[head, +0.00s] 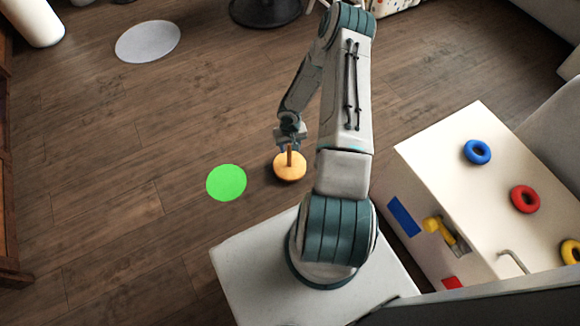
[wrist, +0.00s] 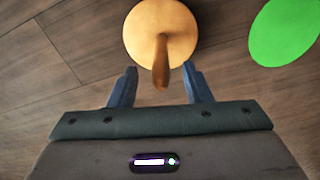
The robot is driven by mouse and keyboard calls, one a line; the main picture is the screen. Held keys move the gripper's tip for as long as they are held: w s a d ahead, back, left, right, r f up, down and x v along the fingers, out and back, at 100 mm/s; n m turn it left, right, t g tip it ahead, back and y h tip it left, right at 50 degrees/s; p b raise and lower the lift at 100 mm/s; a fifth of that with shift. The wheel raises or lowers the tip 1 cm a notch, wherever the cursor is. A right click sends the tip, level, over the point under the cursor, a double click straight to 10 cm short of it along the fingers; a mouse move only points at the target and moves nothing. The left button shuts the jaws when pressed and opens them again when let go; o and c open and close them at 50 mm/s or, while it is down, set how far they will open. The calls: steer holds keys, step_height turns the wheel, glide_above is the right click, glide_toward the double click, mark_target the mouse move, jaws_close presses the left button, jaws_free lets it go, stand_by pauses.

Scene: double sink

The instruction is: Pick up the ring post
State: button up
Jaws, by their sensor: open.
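The ring post (head: 289,168) is a round orange-tan base with an upright brown peg, standing on the wooden floor. In the wrist view the ring post (wrist: 160,32) is at the top centre, its peg pointing toward the camera. My gripper (head: 288,146) is just above the post in the head view. In the wrist view my gripper (wrist: 158,82) has its two blue fingers apart, with the peg's tip between them. I cannot tell whether a finger touches the peg.
A flat green disc (head: 226,182) lies left of the post. A white box-like table (head: 480,200) at the right carries a blue ring (head: 477,152), a red ring (head: 525,199) and a yellow ring (head: 571,252). A pale grey disc (head: 147,41) lies far left.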

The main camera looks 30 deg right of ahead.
mark_target(290, 157)
step_height(290, 157, down, 5)
steer(key=shift+w+r+b, duration=0.15)
steer(key=shift+b, duration=0.8)
jaws_close()
steer(key=shift+r, duration=0.1)
stand_by(0.5)
